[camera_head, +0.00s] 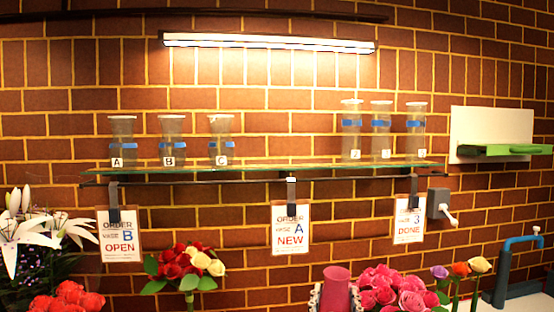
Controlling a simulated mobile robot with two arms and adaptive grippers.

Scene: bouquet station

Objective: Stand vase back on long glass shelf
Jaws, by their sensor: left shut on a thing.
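The long glass shelf (275,165) runs across the brick wall on a dark rail. On its left part stand clear vases with blue bands, labelled A (122,140), B (172,140) and C (221,140). Three more clear banded vases (381,130) stand upright toward its right end. A gap lies between the two groups. My left gripper (336,298) is at the bottom centre, its fingers on both sides of a pink cylindrical vase (337,282), below the shelf. The vase's lower part is cut off by the frame. My right gripper is out of view.
Order cards hang below the shelf: B open (120,234), A new (290,228), 3 done (409,220). Red and cream roses (185,265), white lilies (22,230) and pink roses (390,287) stand below. A green ledge (500,150) is at right.

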